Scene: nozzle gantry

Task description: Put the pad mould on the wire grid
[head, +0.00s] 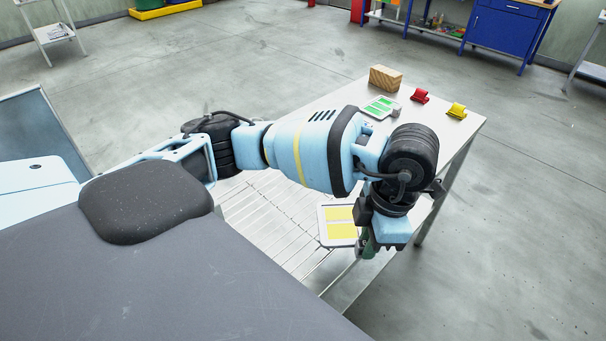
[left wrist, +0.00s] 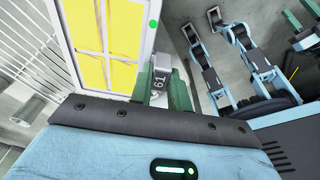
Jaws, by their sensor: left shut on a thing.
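The pad mould (head: 340,231), a white-framed flat tray with yellow panels, is at the right end of the wire grid (head: 262,220) in the head view. My left gripper (head: 369,247) is at the mould's right side, its tips partly hidden by the wrist. In the left wrist view the green fingers of the left gripper (left wrist: 163,90) are shut on a grey tab marked 61 at the edge of the mould (left wrist: 103,48). Wire grid bars (left wrist: 28,40) show beyond the mould's left edge. I cannot tell whether the mould touches the grid.
A similar tray with green panels (head: 381,106) lies farther back on the pale table (head: 440,130). Around it are a wooden block (head: 385,78), a red piece (head: 419,96) and a yellow piece (head: 457,110). My left arm hides part of the table.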

